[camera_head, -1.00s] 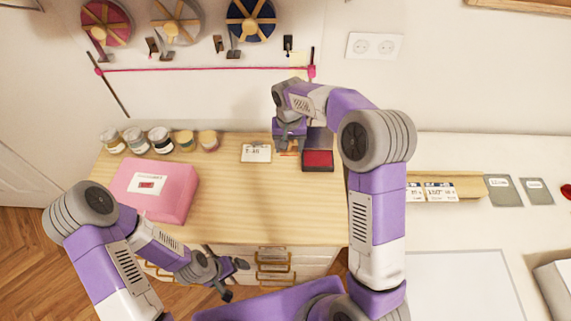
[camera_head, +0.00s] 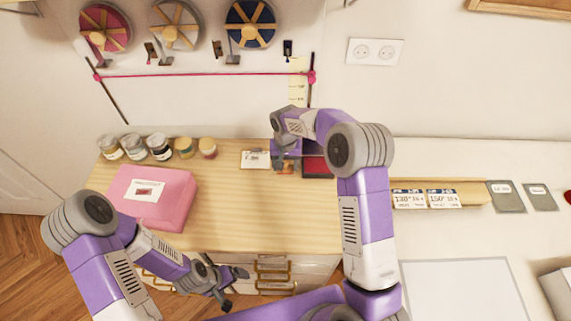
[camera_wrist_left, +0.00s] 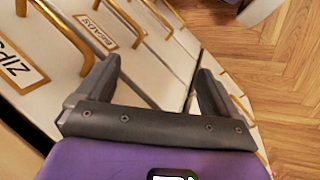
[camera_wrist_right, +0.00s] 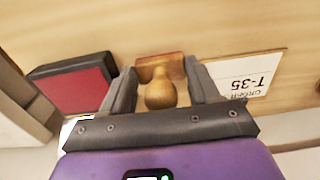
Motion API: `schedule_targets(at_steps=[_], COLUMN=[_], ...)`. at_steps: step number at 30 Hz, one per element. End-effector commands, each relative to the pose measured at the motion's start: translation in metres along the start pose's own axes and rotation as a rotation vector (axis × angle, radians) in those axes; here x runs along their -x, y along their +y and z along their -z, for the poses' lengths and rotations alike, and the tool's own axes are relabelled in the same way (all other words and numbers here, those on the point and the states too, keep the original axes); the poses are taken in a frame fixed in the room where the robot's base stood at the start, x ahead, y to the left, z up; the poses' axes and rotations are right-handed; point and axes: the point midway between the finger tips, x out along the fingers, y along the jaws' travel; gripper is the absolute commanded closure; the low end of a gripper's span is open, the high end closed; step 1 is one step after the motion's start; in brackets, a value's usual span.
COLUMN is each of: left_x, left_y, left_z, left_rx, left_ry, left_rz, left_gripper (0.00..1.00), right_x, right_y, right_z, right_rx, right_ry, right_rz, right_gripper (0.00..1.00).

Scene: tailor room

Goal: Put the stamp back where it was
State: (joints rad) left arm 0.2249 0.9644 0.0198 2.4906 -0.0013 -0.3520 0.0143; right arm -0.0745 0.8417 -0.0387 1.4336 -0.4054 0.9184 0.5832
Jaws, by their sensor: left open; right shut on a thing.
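The stamp (camera_wrist_right: 160,92) has a rounded wooden handle and a flat reddish-brown base. In the right wrist view it stands between the fingers of my right gripper (camera_wrist_right: 160,95), which is shut on it. In the head view my right gripper (camera_head: 286,165) is at the back of the wooden table, and the stamp is mostly hidden under it. The red ink pad (camera_head: 318,167) in its dark case is just right of it, and shows in the right wrist view (camera_wrist_right: 75,88). My left gripper (camera_head: 222,283) is open and empty in front of the drawers (camera_wrist_left: 150,70).
A white card marked T-35 (camera_wrist_right: 248,75) lies beside the stamp, also in the head view (camera_head: 255,160). A pink box (camera_head: 150,197) and several jars (camera_head: 158,146) stand at the left. The table's middle (camera_head: 255,210) is clear.

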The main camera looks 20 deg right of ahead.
Motion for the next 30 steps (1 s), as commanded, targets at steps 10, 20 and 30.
schedule_targets(at_steps=[10, 20, 30], left_x=[-0.002, -0.002, 0.004], left_y=[-0.001, -0.001, 0.002], left_z=[0.0, 0.0, 0.0], left_rx=[0.0, 0.0, 0.0], left_ry=[0.0, 0.0, 0.0], left_rz=[0.0, 0.0, 0.0], left_gripper=[0.05, 0.05, 0.05], right_x=[-0.003, -0.002, 0.028], right_y=[0.0, 0.0, 0.0], right_z=[0.0, 0.0, 0.001], right_rx=[-0.001, -0.001, -0.002], right_ry=[0.001, 0.001, 0.005], right_rz=[0.001, 0.001, 0.002], right_gripper=[0.36, 0.14, 0.14])
